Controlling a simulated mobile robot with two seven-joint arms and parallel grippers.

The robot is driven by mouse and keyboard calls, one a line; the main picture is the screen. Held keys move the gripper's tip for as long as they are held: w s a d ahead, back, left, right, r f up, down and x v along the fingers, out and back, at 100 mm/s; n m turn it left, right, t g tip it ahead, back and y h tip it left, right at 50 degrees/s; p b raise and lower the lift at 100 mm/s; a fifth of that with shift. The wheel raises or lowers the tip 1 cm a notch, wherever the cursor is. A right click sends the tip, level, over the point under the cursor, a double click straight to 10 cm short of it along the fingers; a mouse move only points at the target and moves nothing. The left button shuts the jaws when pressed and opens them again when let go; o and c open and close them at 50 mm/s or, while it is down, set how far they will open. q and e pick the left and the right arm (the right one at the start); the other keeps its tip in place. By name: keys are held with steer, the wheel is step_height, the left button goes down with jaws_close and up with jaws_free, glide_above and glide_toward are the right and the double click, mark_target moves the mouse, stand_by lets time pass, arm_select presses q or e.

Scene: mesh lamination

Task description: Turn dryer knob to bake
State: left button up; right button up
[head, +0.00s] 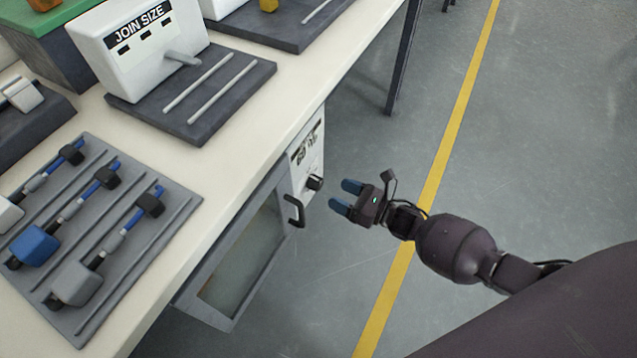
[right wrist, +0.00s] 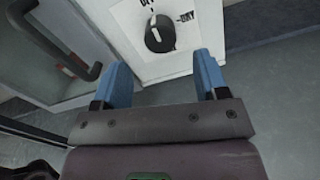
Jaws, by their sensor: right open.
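The dryer (head: 240,255) hangs under the front edge of the bench, with a glass door and a dark bar handle (head: 294,211). Its black knob (head: 315,183) sits on a white panel (head: 306,158) at the right of the door. In the right wrist view the knob (right wrist: 159,36) has a white mark, with "DRY" printed to its right and a partly cut-off label above. My right gripper (head: 347,195) is open and empty, its blue fingers pointing at the knob with a small gap. In the right wrist view the fingers (right wrist: 158,75) stand on either side below the knob. My left gripper is out of view.
The dryer handle also shows in the right wrist view (right wrist: 80,72), left of the fingers. The bench (head: 235,165) holds a "JOIN SIZE" machine (head: 145,50) and a grey tray (head: 172,228) of blue and grey tools. The floor (head: 540,150) to the right is clear.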

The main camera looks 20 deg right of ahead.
mark_target(321, 185)
steer(key=b+x, duration=0.1)
steer(key=x, duration=0.5)
steer(key=shift+w+a, duration=0.2)
steer(key=shift+w, duration=0.05)
steer(key=c, duration=0.9)
